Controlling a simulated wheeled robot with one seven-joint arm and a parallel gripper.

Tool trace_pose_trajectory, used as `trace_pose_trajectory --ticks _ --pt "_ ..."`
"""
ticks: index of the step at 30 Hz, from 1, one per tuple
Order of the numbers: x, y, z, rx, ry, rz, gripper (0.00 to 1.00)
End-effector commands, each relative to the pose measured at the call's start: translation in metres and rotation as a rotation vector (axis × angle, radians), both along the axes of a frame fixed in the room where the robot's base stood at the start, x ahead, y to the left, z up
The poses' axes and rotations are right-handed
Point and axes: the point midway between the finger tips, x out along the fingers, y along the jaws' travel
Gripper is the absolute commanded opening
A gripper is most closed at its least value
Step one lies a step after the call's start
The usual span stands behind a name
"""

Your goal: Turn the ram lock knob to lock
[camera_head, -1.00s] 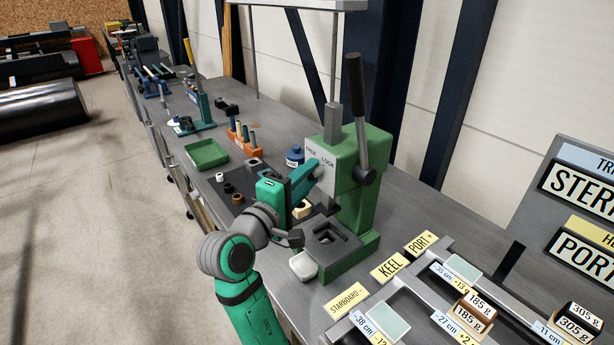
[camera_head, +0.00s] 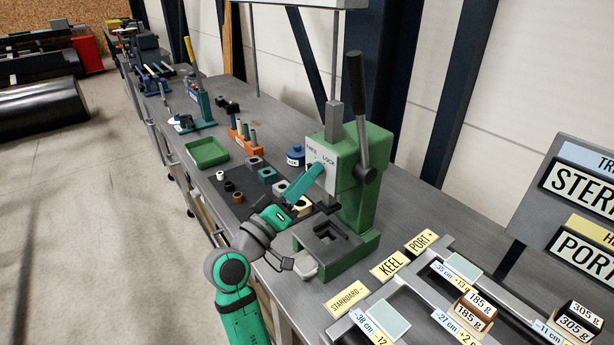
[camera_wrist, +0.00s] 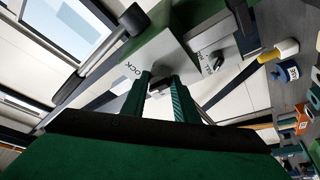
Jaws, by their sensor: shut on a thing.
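The green press (camera_head: 362,200) stands on the bench with its black-handled lever up. Its pale front plate (camera_head: 327,180) carries the words FREE on the left and LOCK on the right. My gripper (camera_head: 318,168) reaches up to this plate from the lower left, fingers tilted. In the wrist view, my gripper (camera_wrist: 161,80) is shut on the small dark ram lock knob (camera_wrist: 160,86), close to the end of the LOCK lettering. The fingers hide most of the knob, so its pointing direction cannot be told.
A dark mat (camera_head: 240,190) with several ring-shaped pieces and a green tray (camera_head: 207,152) lie left of the press. A blue pot (camera_head: 295,156) stands behind. Labelled weights and a rack (camera_head: 430,300) fill the right front. The aisle on the left is clear.

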Motion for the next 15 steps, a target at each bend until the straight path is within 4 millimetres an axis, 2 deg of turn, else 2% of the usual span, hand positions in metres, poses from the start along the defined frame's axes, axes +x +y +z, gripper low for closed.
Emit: trace_pose_trajectory --ticks 15 --pt "0.0037 0.0061 -0.0034 0.28 -0.382 0.002 0.05"
